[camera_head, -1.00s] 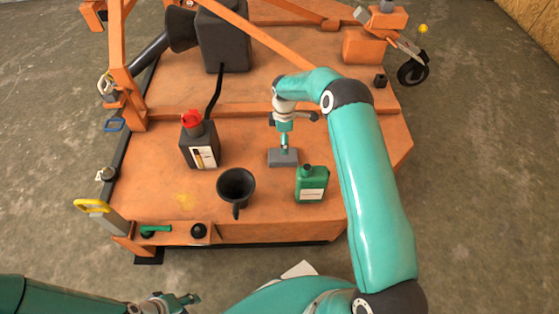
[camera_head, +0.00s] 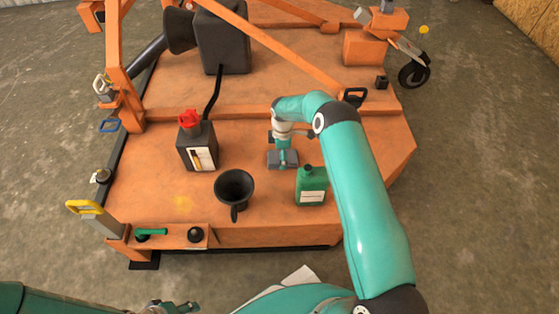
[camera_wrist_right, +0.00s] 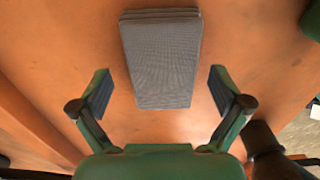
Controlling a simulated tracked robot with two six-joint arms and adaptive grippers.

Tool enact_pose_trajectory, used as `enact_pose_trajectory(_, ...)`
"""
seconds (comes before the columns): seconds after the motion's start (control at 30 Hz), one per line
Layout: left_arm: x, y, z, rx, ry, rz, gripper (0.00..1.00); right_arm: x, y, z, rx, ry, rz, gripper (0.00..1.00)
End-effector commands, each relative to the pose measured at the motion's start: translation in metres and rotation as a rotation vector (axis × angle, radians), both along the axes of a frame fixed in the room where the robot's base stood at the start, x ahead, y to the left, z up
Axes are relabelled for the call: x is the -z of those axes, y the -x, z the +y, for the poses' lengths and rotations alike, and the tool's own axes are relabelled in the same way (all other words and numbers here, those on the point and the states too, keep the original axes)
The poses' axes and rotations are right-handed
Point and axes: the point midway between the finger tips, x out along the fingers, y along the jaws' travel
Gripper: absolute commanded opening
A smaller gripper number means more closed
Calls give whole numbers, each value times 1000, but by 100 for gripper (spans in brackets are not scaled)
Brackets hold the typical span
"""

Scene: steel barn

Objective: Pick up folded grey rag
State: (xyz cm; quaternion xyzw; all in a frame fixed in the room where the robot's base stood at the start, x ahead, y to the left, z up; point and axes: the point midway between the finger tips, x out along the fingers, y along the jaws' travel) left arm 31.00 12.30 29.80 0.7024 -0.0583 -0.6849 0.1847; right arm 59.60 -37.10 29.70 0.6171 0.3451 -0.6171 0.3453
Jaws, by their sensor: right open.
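The folded grey rag (camera_head: 292,162) lies flat on the orange deck, between the black jerrycan and the green bottle. In the right wrist view the rag (camera_wrist_right: 162,58) shows its layered folds at the far edge. My right gripper (camera_head: 282,160) points down over the rag in the head view and partly hides it. In the wrist view the open fingers (camera_wrist_right: 160,82) are spread wide, one on each side of the rag's near part, apart from it. My left gripper (camera_head: 172,307) shows only partly at the bottom edge; its jaws are unclear.
A green bottle (camera_head: 311,186) stands close to the right of the rag. A black jerrycan with a red cap (camera_head: 197,146) and a black funnel (camera_head: 235,187) stand to the left. An orange raised beam (camera_head: 240,113) crosses behind. Bare deck lies around the rag.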

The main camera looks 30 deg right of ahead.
Motion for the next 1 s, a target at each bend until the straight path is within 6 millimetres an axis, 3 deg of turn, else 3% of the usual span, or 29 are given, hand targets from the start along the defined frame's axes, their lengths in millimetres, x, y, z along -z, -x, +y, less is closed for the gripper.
enact_pose_trajectory(0.07,0,0,0,0,0,0,40,0,0,0,0,0,0,93)
enact_pose_trajectory(0.4,0,0,0,0,0,0,40,0,0,1,-1,-1,1,37)
enact_pose_trajectory(0.77,-2,0,0,0,0,0,40,-4,0,1,-1,0,0,35)
enact_pose_trajectory(1.0,-10,0,0,0,0,0,40,-29,-1,1,-1,0,-1,35)
